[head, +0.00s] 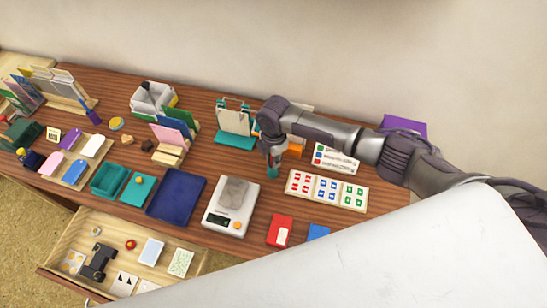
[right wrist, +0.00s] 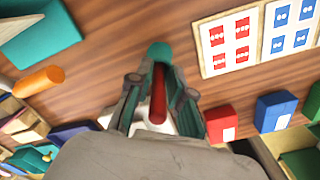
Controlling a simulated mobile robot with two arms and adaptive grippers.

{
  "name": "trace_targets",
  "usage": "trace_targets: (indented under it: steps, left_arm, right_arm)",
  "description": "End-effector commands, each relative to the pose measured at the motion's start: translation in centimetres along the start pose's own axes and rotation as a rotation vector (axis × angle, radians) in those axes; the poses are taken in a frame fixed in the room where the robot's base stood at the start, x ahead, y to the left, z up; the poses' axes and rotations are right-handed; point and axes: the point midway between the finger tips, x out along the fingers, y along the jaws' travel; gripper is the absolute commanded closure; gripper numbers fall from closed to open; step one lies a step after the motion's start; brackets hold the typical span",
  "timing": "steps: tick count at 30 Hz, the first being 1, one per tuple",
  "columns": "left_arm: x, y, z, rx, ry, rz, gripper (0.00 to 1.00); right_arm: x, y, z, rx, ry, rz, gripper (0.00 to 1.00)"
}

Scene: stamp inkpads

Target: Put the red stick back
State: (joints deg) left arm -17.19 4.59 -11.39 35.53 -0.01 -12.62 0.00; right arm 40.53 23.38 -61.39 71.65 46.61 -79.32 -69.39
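The red stick (right wrist: 158,95) shows in the right wrist view between the two fingers of my right gripper (right wrist: 159,60), whose teal tips come together at its far end. In the head view my right gripper (head: 272,168) points down over the table, left of the card with red, blue and green marks (head: 326,190). A bit of red shows between its fingers there; most of the stick is hidden. The gripper appears shut on the stick. The card also shows at upper right in the right wrist view (right wrist: 258,38). My left gripper is not in view.
A red box (head: 280,230) and a blue box (head: 318,232) stand near the front edge. A scale (head: 218,222) with a grey lump is left of them. A teal stand (head: 235,140) and a small sign (head: 335,159) are behind. An open drawer (head: 70,235) juts out at left.

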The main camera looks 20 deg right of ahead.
Motion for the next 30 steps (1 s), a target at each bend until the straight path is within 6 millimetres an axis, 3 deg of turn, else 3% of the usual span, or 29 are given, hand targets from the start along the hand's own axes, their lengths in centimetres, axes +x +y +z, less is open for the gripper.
trace_targets:
  steps: [2, 14, 30]
  left_arm:
    - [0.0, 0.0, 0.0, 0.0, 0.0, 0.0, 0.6]
    - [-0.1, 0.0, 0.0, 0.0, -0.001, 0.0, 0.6]
    - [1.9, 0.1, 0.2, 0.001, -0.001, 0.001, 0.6]
  right_arm:
    - [0.0, 0.0, 0.0, 0.0, 0.0, 0.0, 0.62]
    - [-0.7, 0.1, 0.0, 0.0, 0.0, 0.002, 0.62]
    - [-10.7, 0.1, 0.1, 0.0, -0.001, 0.003, 0.62]
